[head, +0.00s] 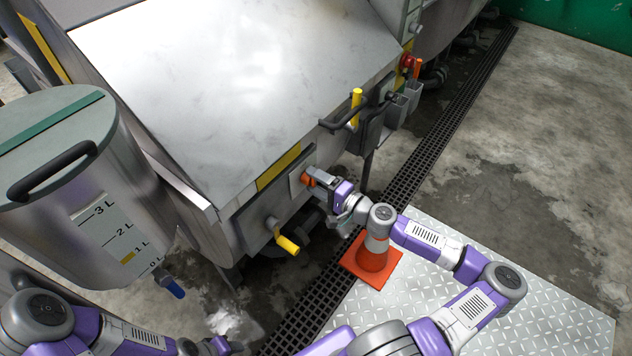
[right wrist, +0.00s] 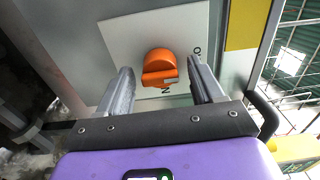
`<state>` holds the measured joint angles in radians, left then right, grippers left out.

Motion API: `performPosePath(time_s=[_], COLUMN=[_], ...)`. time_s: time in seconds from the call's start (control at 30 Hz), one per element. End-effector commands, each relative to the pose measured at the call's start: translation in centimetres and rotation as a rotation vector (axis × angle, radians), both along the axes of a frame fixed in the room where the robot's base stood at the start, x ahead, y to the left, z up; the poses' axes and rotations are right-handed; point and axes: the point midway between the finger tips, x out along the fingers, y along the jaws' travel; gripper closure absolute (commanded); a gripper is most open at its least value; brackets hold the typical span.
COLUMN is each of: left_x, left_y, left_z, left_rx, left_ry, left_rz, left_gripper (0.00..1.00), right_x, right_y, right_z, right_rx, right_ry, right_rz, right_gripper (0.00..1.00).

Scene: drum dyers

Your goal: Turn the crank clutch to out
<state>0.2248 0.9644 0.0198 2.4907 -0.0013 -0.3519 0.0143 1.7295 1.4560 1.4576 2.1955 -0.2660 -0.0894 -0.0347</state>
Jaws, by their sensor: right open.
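The crank clutch is an orange knob (right wrist: 160,68) with a raised grip bar, on a pale square plate (right wrist: 120,40). In the head view the orange knob (head: 308,178) shows small on the machine's front face, partly covered by my gripper. My right gripper (head: 318,182) is at the knob. In the right wrist view its open fingers (right wrist: 160,88) stand either side of the knob, with gaps on both sides. Letters show at the plate's right and below the knob, partly hidden, so the setting is unclear.
A yellow-handled crank (head: 286,243) sticks out left of the clutch. A steel measuring tank (head: 85,190) stands left. An orange cone (head: 372,262) stands beneath my right arm, near the floor grate (head: 440,140).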

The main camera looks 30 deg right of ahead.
Motion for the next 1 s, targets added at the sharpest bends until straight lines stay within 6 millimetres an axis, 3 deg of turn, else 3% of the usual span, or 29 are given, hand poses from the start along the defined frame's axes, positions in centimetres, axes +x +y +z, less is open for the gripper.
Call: performPosePath(time_s=[0.17,0.6,1.0], left_x=[0.0,0.0,0.0], left_y=[0.0,0.0,0.0], left_z=[0.2,1.2,1.2], left_rx=[0.000,0.000,0.000], left_ry=[0.000,0.000,0.000], left_rz=[0.000,0.000,0.000], left_gripper=[0.57,0.57,0.57], right_x=[-1.0,-6.4,-7.0], right_y=[-0.5,-2.7,-2.9], right_z=[0.0,0.1,0.0], right_rx=[0.001,0.000,-0.001], right_ry=[0.000,0.000,0.000], right_rz=[-0.003,-0.002,0.000], right_gripper=[0.34,0.34,0.34])
